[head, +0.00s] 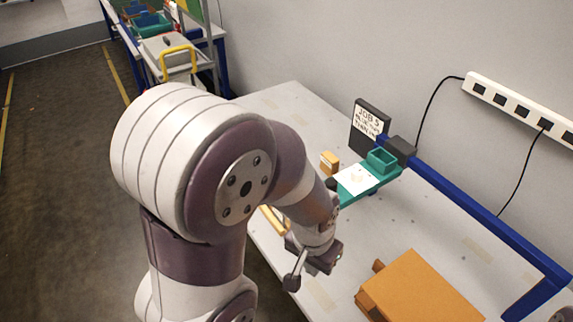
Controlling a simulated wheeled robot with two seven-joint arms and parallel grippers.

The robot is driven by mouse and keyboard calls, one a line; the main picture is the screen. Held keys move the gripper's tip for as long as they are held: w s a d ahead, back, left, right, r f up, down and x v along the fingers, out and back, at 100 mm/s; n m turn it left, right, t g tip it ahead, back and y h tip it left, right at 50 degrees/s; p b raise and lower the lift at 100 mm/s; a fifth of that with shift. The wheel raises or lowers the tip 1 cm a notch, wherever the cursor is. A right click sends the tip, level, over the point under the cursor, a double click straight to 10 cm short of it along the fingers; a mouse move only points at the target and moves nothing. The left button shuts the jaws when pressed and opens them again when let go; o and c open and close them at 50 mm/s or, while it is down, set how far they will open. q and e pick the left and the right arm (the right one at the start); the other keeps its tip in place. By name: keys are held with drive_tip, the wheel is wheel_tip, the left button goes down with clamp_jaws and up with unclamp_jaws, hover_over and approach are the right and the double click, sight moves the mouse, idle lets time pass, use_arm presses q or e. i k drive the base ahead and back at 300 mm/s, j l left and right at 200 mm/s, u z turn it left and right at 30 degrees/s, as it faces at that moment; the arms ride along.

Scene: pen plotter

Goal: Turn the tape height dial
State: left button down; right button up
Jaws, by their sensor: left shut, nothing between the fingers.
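No dial can be made out clearly. My left gripper (311,266) is shut and empty, over the table's near left part, in front of the bed and left of the orange box. My arm hides part of the table behind it. My right gripper is not in view.
An orange box (420,291) stands at the near right of the table (285,105). A small orange block (330,162) stands near the bed. A dark sign (370,126) and a white power strip (518,107) with black cables are at the back. The table's far left is clear.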

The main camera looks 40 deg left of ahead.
sight(356, 174)
drive_tip(key=u, duration=0.65)
drive_tip(key=k+j+z, duration=0.1)
drive_tip(key=k+z, duration=0.8)
